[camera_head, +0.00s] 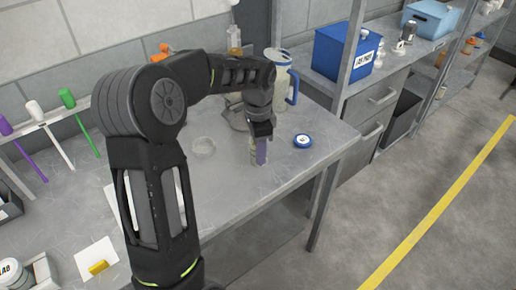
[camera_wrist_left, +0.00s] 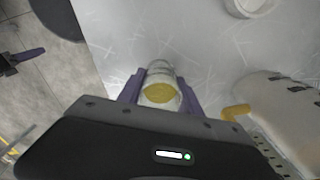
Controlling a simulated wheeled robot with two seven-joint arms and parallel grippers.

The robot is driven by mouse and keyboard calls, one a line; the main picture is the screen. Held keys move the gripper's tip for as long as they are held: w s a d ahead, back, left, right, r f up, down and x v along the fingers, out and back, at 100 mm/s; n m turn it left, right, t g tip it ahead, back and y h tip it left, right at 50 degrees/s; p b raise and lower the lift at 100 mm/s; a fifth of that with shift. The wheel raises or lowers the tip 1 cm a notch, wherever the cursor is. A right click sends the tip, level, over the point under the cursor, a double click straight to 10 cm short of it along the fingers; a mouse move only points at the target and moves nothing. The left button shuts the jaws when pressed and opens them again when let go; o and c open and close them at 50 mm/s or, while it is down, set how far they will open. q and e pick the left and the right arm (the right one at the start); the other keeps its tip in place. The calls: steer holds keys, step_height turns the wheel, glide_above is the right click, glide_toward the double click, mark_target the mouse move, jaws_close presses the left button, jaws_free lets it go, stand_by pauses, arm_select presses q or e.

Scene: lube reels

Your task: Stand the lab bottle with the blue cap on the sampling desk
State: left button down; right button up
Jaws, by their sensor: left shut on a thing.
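My left gripper (camera_head: 259,150) is over the metal desk (camera_head: 225,185), near its right edge. Its purple fingers, also seen in the left wrist view (camera_wrist_left: 160,95), are shut on a small clear bottle (camera_wrist_left: 160,82) with yellow showing inside its round outline. No blue cap shows on the bottle. In the head view the fingers mostly hide it, and I cannot tell whether its base touches the desk. A round blue-and-white lid-like piece (camera_head: 303,141) lies on the desk to the right. What looks like my right gripper (camera_wrist_left: 28,56) shows partly in the wrist view.
A clear dish (camera_head: 203,147) lies left of the gripper. A jug with a blue handle (camera_head: 284,78) stands behind it. A rack with coloured handles (camera_head: 50,110) is at the left. A shelf with a blue box (camera_head: 345,52) is at the right. Desk space in front is clear.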

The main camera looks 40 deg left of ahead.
arm_select(q)
steer(key=shift+f, duration=0.15)
steer(key=c, duration=0.8)
jaws_free()
step_height(320, 180, up, 12)
steer(key=shift+r, duration=0.2)
